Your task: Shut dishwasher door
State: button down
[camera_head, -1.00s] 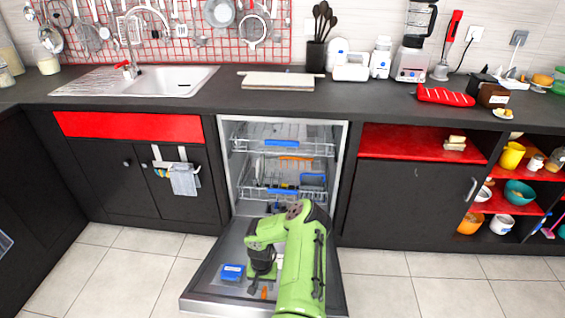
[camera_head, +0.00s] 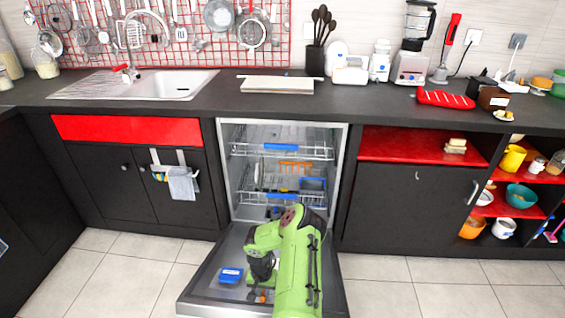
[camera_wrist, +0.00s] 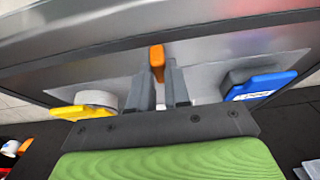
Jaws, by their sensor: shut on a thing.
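The dishwasher door (camera_head: 212,282) is open and folded down low in front of the dishwasher (camera_head: 222,170), its inner side facing up. A blue dispenser lid (camera_head: 231,275) is on that inner side; it also shows in the wrist view (camera_wrist: 262,86). My gripper (camera_head: 262,290) is low over the inner side, partly hidden by my green arm. In the wrist view my gripper (camera_wrist: 160,75) has its two grey fingers on either side of a small orange piece (camera_wrist: 157,60) and is shut on it. Whether that piece is fixed to the door I cannot tell.
The upper rack (camera_head: 250,150) and lower rack (camera_head: 248,195) sit inside the dishwasher. A closed cabinet door (camera_head: 400,205) stands to the right and the sink cabinet (camera_head: 110,180) to the left. The tiled floor (camera_head: 130,268) on both sides of the open door is clear.

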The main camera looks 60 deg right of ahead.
jog(key=w+d+r+p, duration=0.1)
jog(key=w+d+r, duration=0.3)
jog(key=d+r, duration=0.6)
notch_tip(320, 180, up, 4)
jog(key=shift+w+r, duration=0.15)
jog(key=c, duration=1)
grip_release()
notch_tip(320, 180, up, 7)
jog(key=p, duration=0.4)
jog(key=shift+p, duration=0.35)
